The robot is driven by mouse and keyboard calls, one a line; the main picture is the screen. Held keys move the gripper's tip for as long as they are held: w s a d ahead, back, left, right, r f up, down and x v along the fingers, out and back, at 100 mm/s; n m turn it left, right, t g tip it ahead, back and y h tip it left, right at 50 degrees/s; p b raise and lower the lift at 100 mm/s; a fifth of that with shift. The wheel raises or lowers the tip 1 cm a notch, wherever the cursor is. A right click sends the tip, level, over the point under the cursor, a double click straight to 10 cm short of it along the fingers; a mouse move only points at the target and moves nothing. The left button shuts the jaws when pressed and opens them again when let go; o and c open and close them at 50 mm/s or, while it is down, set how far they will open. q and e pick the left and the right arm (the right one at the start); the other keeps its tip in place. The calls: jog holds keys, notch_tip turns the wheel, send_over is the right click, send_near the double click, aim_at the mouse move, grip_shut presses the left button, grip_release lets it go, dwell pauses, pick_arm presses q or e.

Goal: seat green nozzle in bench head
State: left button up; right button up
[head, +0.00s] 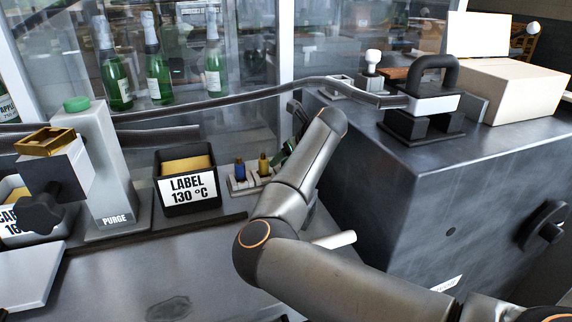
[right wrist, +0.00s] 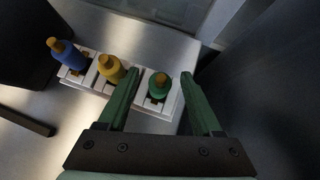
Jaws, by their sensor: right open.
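The green nozzle (right wrist: 158,84), with a brass tip, stands in the right-hand slot of a small white rack (right wrist: 101,86) in the right wrist view. My right gripper (right wrist: 161,74) is open, its green fingers on either side of the green nozzle in the picture; I cannot tell whether they touch it. In the head view the arm largely hides this nozzle, and part of the right gripper (head: 287,152) shows beside the rack (head: 250,181). A grey block with a square brass opening (head: 46,141) and a black knob, possibly the bench head, stands at left. My left gripper is not in view.
A blue nozzle (right wrist: 66,52) and a yellow nozzle (right wrist: 110,69) stand in the same rack. A black bin marked LABEL 130 °C (head: 187,207) and the grey PURGE post (head: 103,165) stand left of it. A large dark cabinet (head: 440,190) bounds the right.

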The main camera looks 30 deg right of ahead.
grip_shut()
dwell(0.4)
jog(key=shift+r, duration=0.15)
